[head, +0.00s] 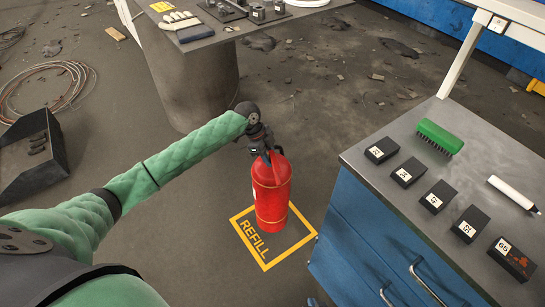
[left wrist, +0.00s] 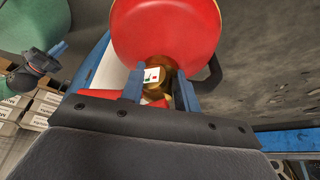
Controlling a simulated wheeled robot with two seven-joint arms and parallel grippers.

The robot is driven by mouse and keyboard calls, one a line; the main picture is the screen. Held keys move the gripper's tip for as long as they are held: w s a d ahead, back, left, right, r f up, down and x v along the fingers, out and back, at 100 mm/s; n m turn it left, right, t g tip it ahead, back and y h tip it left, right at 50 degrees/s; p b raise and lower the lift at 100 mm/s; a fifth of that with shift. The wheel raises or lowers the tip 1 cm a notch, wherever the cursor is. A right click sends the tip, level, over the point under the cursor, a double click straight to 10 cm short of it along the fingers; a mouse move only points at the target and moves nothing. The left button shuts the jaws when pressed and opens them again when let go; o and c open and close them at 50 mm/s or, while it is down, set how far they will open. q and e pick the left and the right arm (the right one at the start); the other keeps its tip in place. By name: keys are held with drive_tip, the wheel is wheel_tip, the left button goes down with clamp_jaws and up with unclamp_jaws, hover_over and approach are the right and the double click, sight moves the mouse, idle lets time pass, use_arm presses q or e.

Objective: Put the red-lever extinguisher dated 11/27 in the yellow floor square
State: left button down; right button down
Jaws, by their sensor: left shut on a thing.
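A red fire extinguisher (head: 271,190) hangs upright under my left gripper (head: 262,145) in the head view. Its base overlaps the yellow floor square (head: 265,268) marked REFILL; I cannot tell whether it touches the floor. In the left wrist view my left gripper (left wrist: 160,92) is shut around the brass neck (left wrist: 158,85) below the red body (left wrist: 165,30). A red lever (left wrist: 95,96) and a small white tag with a red mark show there; no date is readable. My right gripper (left wrist: 38,62) shows small at the left of that view; its opening is unclear.
A blue cabinet (head: 365,235) with a grey top stands right of the square, bearing black labelled blocks, a green brush (head: 440,136) and a white marker (head: 513,194). A round-based table (head: 190,75) stands behind. A black bin (head: 30,160) and cables lie left.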

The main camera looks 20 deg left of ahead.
use_arm(q)
drive_tip(key=shift+w+f, duration=0.2)
drive_tip(key=shift+f, duration=1.35)
drive_tip(key=c, duration=1.5)
unclamp_jaws()
drive_tip(key=shift+s+f, duration=0.25)
drive_tip(key=shift+f, duration=0.25)
drive_tip(key=o, duration=0.5)
drive_tip(key=shift+r, duration=0.1)
drive_tip(key=shift+c, duration=0.2)
drive_tip(key=v, duration=1.2)
drive_tip(key=shift+r, duration=0.1)
drive_tip(key=shift+s, duration=0.15)
